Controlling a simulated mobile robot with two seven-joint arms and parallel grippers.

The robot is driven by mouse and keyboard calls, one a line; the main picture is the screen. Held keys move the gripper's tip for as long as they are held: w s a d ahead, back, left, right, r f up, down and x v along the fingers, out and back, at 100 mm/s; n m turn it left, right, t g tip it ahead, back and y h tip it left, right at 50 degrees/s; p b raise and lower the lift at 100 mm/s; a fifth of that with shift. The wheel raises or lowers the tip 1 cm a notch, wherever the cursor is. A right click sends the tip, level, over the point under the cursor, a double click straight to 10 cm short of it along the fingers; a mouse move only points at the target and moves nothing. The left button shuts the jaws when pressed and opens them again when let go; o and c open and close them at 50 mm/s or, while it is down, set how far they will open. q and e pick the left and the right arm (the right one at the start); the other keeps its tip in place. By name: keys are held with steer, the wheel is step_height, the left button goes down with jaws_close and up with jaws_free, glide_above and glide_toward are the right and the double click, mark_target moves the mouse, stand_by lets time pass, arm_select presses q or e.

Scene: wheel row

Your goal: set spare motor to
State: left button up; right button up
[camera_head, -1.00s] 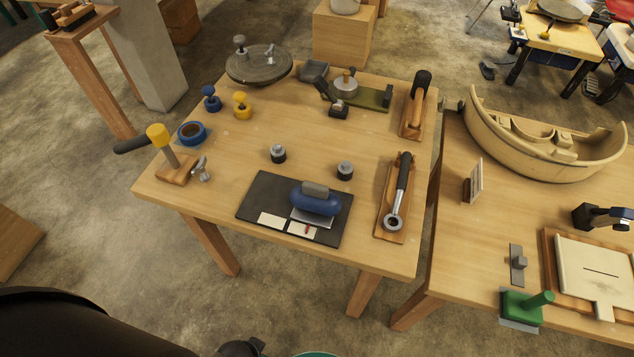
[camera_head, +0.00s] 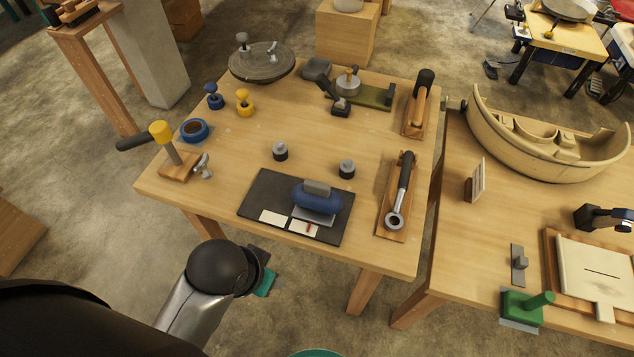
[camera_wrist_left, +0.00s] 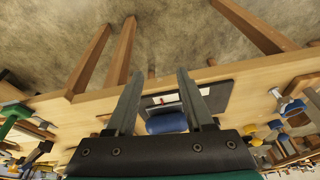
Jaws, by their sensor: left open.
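The motor is a blue rounded body (camera_head: 317,200) with a grey block on top, in the head view. It sits on a black mat (camera_head: 262,190) near the table's front edge. Two pale cards lie at the mat's front: a plain one (camera_head: 272,219) and one with a red mark (camera_head: 304,228). In the left wrist view the blue body (camera_wrist_left: 166,122) shows between my left gripper's fingers (camera_wrist_left: 158,76), farther off and not touched. That gripper is open and empty. In the head view my left arm is low, off the table's front; its fingers are not clear there. My right gripper is not visible.
Two small grey-black knobs (camera_head: 280,151) (camera_head: 347,169) stand behind the mat. A wooden-based lever (camera_head: 399,205) stands right, a yellow-topped lever (camera_head: 163,135) left. A round grey plate (camera_head: 262,66) is at the back. Bare tabletop lies between.

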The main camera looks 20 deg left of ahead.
arm_select(q)
steer(key=w+d+r+m+h, duration=0.3)
steer(key=w+d+r+m, duration=0.3)
steer(key=d, duration=0.3)
step_height(320, 180, up, 9)
steer(key=m+g+y, duration=0.3)
steer(key=m, duration=0.7)
glide_above(317, 184)
step_height(317, 184, down, 15)
steer(key=b, duration=0.2)
steer(key=shift+b, duration=0.35)
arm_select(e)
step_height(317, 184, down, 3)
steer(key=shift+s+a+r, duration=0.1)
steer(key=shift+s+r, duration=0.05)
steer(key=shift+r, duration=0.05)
arm_select(q)
jaws_close()
